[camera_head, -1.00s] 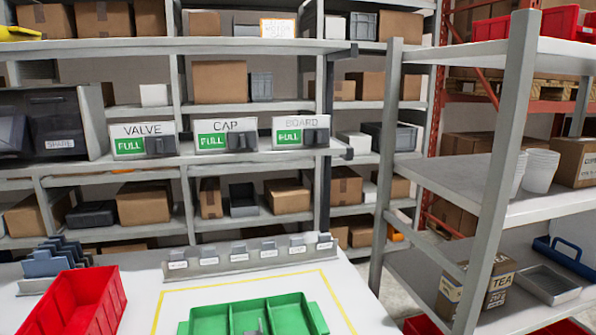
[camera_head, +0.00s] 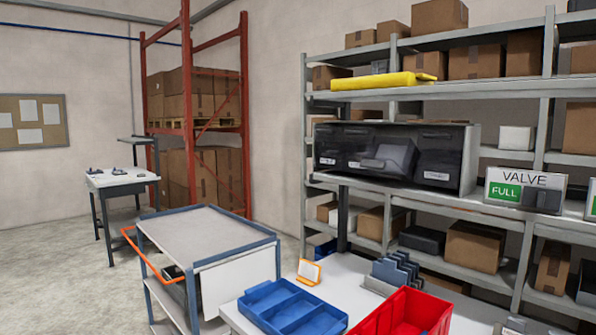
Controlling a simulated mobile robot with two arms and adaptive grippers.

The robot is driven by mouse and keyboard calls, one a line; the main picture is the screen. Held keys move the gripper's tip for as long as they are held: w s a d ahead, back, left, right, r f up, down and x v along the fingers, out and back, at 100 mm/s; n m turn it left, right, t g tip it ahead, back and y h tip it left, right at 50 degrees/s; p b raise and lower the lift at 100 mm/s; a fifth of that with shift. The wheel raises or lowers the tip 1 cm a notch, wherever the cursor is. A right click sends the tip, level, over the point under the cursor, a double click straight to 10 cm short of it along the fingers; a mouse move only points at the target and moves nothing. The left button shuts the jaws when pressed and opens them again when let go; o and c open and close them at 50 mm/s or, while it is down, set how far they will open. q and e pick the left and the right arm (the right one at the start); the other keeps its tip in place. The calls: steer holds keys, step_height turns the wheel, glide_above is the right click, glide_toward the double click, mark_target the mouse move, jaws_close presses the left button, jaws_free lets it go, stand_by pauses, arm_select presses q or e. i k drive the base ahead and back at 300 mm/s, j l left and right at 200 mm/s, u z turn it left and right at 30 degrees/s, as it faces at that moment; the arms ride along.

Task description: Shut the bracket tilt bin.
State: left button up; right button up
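A dark tilt-bin unit (camera_head: 456,148) sits on a raised ledge behind the table, with several dark bin fronts side by side. The middle bin (camera_head: 395,155) juts out from the row and looks tilted open. The left bin (camera_head: 333,143) and the right bin (camera_head: 440,155) look flush and shut. Each front has a small pale label, too small to read, so I cannot tell which is the bracket bin. Neither of my grippers is in view.
On the white table (camera_head: 335,277) below stand a blue divided tray (camera_head: 290,310), a red bin (camera_head: 408,315), grey upright holders (camera_head: 395,270) and an orange-framed card (camera_head: 309,272). A grey cart (camera_head: 205,235) stands left, with open floor beyond. A VALVE dispenser (camera_head: 525,188) is right of the unit.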

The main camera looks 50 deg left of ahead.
mark_target(400, 161)
steer(key=u, duration=1.2)
